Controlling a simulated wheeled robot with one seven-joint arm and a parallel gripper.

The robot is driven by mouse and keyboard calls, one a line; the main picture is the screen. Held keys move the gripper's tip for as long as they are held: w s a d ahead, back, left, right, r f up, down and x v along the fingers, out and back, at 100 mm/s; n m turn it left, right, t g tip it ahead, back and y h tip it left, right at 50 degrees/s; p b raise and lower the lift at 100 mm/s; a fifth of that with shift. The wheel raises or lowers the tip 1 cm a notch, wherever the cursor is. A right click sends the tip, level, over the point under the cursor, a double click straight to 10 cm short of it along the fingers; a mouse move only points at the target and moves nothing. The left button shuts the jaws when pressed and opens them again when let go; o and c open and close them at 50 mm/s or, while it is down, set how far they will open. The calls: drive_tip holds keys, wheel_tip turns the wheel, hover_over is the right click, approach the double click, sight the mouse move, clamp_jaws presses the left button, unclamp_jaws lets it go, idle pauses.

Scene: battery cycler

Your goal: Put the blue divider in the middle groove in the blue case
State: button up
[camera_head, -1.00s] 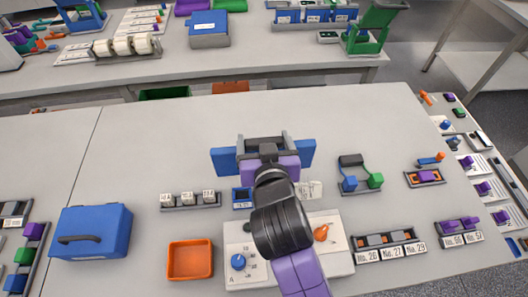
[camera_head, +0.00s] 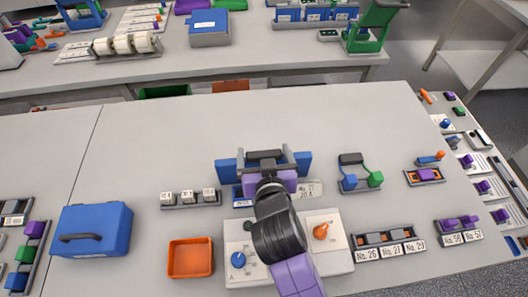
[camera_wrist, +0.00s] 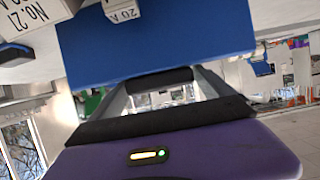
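My gripper (camera_head: 265,160) is above the near part of the table, shut on a wide flat blue piece that looks like the blue divider (camera_head: 226,171). The divider sticks out on both sides of my gripper and fills the top of the wrist view (camera_wrist: 155,40). A closed-looking blue case (camera_head: 95,230) with a dark handle stands at the left of the table; no grooves show on it. A small blue item (camera_head: 238,191) sits just below the divider in the head view, mostly hidden by my gripper.
An orange tray (camera_head: 190,258), a white panel with knobs (camera_head: 238,272), a labelled block rack (camera_head: 190,198) and a blue-green clip part (camera_head: 360,172) surround my gripper. Another blue case (camera_head: 208,28) is on the back table.

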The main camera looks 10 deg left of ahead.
drive_tip(key=shift+o, duration=0.3)
drive_tip(key=shift+r, duration=0.25)
drive_tip(key=shift+s+d, duration=0.1)
drive_tip(key=shift+s, duration=0.25)
drive_tip(key=b+v, duration=0.1)
drive_tip(key=v, duration=1)
drive_tip(key=shift+s+d, duration=0.15)
